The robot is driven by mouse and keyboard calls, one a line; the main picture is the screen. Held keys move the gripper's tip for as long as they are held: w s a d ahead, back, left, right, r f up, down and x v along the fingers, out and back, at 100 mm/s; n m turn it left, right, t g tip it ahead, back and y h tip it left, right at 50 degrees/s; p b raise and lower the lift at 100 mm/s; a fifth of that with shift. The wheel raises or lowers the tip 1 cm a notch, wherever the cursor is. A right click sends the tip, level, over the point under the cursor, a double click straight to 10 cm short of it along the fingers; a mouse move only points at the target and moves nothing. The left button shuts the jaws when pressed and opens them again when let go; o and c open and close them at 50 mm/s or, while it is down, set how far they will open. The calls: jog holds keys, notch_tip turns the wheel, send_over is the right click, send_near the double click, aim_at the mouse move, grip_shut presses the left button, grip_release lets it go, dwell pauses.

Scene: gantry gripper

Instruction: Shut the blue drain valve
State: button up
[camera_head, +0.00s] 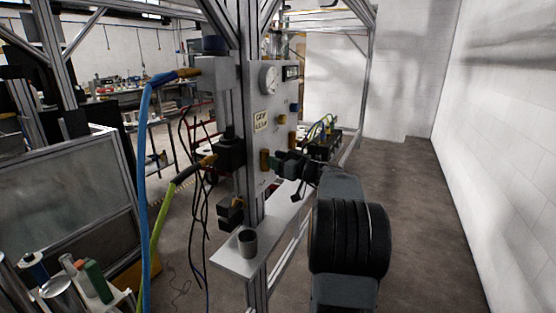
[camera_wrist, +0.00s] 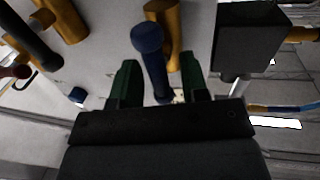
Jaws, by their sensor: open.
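A dark blue valve lever (camera_wrist: 150,52) with a rounded end shows in the wrist view, in front of a brass valve body (camera_wrist: 168,22). My gripper (camera_wrist: 160,70) is open, with one dark green finger on each side of the lever. The lever lies closer to the left finger; I cannot tell whether they touch. Its lower end runs down towards the gripper's black palm. In the head view my gripper (camera_head: 274,163) is at the lower part of the grey panel (camera_head: 259,95), beside a brass fitting (camera_head: 264,160). The blue lever is not clearly visible there.
A blue hose (camera_head: 144,190) hangs left. A black box (camera_wrist: 250,38) is close right of the fingers. Open floor lies right.

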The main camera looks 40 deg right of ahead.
jog(key=shift+w, duration=0.1)
jog(key=shift+c, duration=0.4)
grip_shut()
